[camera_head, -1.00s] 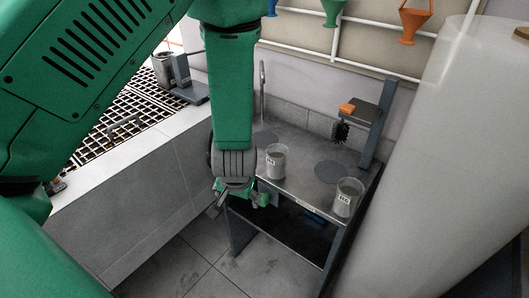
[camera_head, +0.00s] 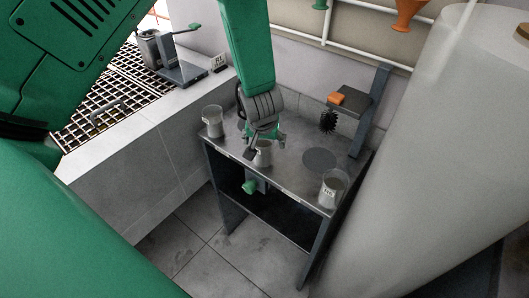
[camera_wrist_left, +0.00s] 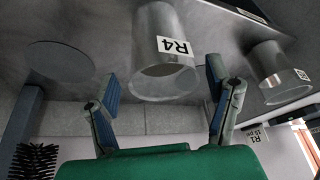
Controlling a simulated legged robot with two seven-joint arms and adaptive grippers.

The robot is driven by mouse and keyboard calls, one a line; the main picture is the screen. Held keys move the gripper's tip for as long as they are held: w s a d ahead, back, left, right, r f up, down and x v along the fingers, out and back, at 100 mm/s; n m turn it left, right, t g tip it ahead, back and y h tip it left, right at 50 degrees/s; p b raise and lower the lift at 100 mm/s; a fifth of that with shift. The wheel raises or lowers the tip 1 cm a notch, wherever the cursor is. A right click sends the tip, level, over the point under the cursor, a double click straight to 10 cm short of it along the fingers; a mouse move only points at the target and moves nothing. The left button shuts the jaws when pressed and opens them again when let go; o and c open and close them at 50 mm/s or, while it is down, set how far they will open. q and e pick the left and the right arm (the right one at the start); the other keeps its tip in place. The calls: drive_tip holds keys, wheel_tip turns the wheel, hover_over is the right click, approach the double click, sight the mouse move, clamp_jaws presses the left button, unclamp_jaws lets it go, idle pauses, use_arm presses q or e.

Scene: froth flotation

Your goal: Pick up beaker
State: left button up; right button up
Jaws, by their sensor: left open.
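A clear beaker (camera_head: 262,155) with grey contents stands upright near the front of the metal table (camera_head: 285,172), under my left gripper (camera_head: 264,141). In the left wrist view this beaker (camera_wrist_left: 165,62) carries a white label reading R4. The left gripper (camera_wrist_left: 161,78) is open, its two blue-padded fingers on either side of the beaker's rim, with gaps visible on both sides. A second beaker (camera_head: 212,122) stands at the table's left end and also shows in the wrist view (camera_wrist_left: 280,75). A third beaker (camera_head: 333,188) stands at the front right corner. My right gripper is not in view.
A large pale cylinder (camera_head: 405,150) stands close on the right. A tiled bench (camera_head: 130,160) with a grate (camera_head: 105,95) lies left.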

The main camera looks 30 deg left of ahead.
use_arm(q)
drive_tip(key=x, duration=0.4)
drive_tip(key=shift+a+f, duration=0.1)
drive_tip(key=shift+f, duration=0.15)
drive_tip(key=shift+a, duration=0.2)
drive_tip(key=c, duration=0.9)
drive_tip(key=shift+d, duration=0.1)
drive_tip(key=c, duration=0.3)
drive_tip(key=shift+d, duration=0.15)
drive_tip(key=shift+c, duration=0.2)
